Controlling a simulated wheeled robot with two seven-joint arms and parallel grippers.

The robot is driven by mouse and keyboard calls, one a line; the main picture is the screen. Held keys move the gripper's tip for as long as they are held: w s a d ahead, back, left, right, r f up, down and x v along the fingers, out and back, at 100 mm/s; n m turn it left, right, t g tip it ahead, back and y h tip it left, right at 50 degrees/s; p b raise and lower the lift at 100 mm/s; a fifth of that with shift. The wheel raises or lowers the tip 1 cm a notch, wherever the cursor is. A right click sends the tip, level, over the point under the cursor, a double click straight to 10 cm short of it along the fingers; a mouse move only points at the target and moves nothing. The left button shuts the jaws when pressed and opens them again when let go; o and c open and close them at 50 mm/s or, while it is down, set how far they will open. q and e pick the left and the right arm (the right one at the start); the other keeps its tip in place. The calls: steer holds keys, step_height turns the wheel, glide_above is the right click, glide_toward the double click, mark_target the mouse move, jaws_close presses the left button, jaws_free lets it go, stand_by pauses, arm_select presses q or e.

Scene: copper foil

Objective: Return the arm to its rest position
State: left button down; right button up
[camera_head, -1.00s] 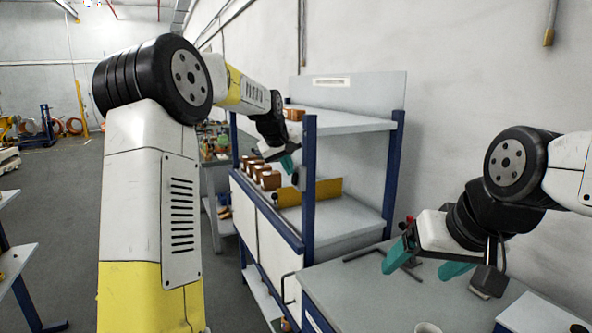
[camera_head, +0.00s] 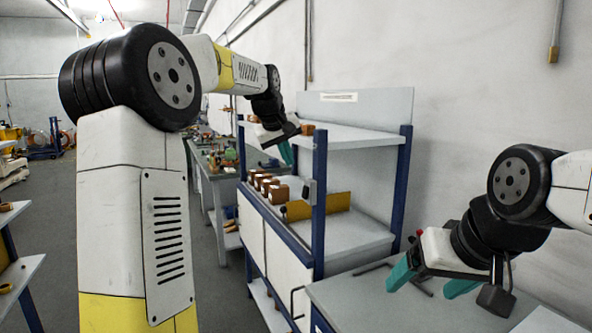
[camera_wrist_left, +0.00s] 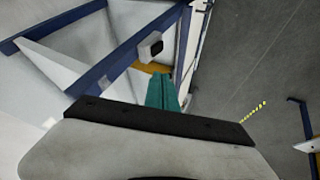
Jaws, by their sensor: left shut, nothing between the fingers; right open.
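My left arm rises at the left of the head view and reaches over toward the shelf unit. My left gripper (camera_head: 287,152) is shut and empty, in front of the shelf unit's upper left side. Its teal fingers (camera_wrist_left: 162,92) show pressed together in the left wrist view, with nothing between them. My right gripper (camera_head: 424,284) is open and empty above the grey workbench at the right; its two teal fingers stand apart.
The shelf unit (camera_head: 318,200) with blue posts holds several copper-coloured rolls (camera_head: 270,187) on its middle level and one roll (camera_head: 307,129) on top. The grey workbench (camera_head: 350,303) is at the lower right. Another table (camera_head: 205,165) stands behind. Open floor (camera_head: 60,200) lies at the left.

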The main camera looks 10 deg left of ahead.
arm_select(q)
steer(key=shift+s+r, duration=0.25)
steer(key=shift+r, duration=0.15)
steer(key=s+f+m, duration=0.2)
steer(key=s+m, duration=0.1)
steer(key=s, duration=1.5)
steer(key=s+f+m, duration=0.1)
steer(key=s+f, duration=0.4)
steer(key=s, duration=0.3)
steer(key=s+f+m+g, duration=0.1)
steer(key=s+f, duration=0.4)
steer(key=s, duration=0.4)
steer(key=shift+s+a+f+m, duration=0.15)
steer(key=shift+s+f+m, duration=0.15)
steer(key=shift+f, duration=0.05)
